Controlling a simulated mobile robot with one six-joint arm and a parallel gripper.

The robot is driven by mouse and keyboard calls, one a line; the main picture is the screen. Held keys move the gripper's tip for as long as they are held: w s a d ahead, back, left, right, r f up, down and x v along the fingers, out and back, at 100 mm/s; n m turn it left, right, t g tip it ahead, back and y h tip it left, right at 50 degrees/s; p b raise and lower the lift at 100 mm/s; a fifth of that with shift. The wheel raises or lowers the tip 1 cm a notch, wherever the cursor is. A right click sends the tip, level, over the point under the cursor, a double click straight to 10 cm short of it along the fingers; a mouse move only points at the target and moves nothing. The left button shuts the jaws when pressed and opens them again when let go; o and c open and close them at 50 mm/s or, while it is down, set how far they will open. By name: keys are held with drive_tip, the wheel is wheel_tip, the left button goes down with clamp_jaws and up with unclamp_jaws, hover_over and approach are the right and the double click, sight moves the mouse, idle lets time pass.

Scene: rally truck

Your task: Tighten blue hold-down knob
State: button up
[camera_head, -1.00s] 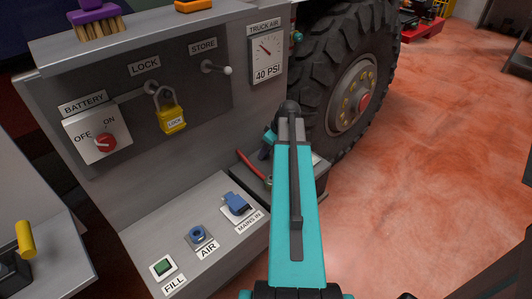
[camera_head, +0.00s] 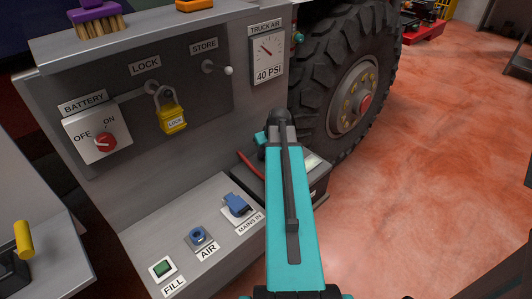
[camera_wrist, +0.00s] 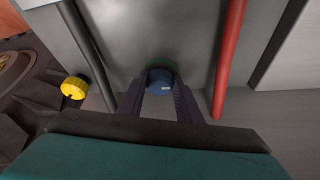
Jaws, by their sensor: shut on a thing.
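The blue hold-down knob (camera_wrist: 159,80) shows in the middle of the wrist view, with a green ring or disc behind its upper edge. My gripper (camera_wrist: 161,86) has one dark finger on each side of the knob and is shut on it. A small pale mark shows on the knob's face. In the head view my teal arm covers the knob and the fingertips.
In the wrist view a red cable (camera_wrist: 228,60) runs right of the gripper and a yellow cap (camera_wrist: 74,88) sits left. The head view shows a grey panel (camera_head: 195,155) with a padlock (camera_head: 172,115), and a large tyre (camera_head: 325,70).

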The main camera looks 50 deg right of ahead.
drive_tip(key=shift+r, duration=0.1)
drive_tip(key=o, duration=1)
drive_tip(key=shift+o, duration=0.2)
drive_tip(key=shift+r, duration=0.15)
drive_tip(key=b+v, duration=0.1)
drive_tip(key=v, duration=1.2)
drive_tip(key=shift+s+r, duration=0.2)
drive_tip(key=shift+a, duration=0.15)
